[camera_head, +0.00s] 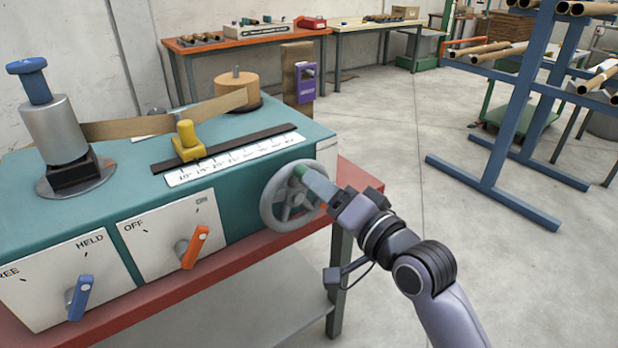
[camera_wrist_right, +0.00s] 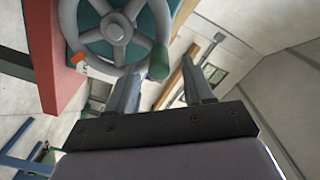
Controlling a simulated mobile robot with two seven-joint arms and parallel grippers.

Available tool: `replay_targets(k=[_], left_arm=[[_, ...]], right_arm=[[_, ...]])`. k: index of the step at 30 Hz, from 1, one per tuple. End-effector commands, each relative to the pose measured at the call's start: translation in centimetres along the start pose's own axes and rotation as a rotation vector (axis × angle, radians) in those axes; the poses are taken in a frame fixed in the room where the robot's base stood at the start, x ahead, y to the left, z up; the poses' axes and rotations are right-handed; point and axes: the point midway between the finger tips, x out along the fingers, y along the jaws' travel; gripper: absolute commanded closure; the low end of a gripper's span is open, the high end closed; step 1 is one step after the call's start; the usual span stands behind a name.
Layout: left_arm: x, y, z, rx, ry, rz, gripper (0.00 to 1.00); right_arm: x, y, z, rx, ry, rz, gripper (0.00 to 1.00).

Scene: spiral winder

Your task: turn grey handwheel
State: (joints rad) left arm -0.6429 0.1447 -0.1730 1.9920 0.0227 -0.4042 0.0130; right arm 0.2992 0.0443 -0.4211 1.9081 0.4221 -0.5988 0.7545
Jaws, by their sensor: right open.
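The grey handwheel (camera_head: 268,212) is a spoked wheel on the right end of the teal machine. It also shows at the top of the right wrist view (camera_wrist_right: 71,28). A green knob (camera_head: 300,171) stands out from its rim, at the wheel's upper right in the head view; the knob also shows in the right wrist view (camera_wrist_right: 159,63). My right gripper (camera_head: 314,184) is at the knob, with its fingers pointing at the wheel. In the wrist view its fingers (camera_wrist_right: 162,76) are apart with the knob near their tips. Whether either finger touches it cannot be told. My left gripper is out of view.
The machine top (camera_head: 245,124) carries a yellow pointer (camera_head: 187,140) beside a scale. Orange (camera_head: 195,246) and blue (camera_head: 79,297) levers are on the front. A blue rack (camera_head: 510,120) with tubes stands at the right. The floor between is open.

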Motion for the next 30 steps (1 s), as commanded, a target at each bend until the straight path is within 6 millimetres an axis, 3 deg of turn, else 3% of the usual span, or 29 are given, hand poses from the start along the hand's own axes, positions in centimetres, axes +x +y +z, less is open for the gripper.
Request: replay_targets(k=[9, 22, 23, 27, 30], left_arm=[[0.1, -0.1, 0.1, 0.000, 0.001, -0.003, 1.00], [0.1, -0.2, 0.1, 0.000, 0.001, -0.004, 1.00], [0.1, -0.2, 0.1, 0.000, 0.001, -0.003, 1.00], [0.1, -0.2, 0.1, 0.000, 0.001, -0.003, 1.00], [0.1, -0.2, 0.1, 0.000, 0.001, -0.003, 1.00]], right_arm=[[3.6, 0.1, 0.0, -0.003, 0.002, 0.000, 0.48], [4.4, 0.1, 0.0, -0.003, 0.002, 0.001, 0.48], [4.4, 0.1, 0.0, -0.003, 0.001, 0.001, 0.55], [4.3, 0.1, 0.0, -0.002, 0.001, 0.001, 1.00], [4.3, 0.1, 0.0, -0.002, 0.001, 0.001, 1.00]])
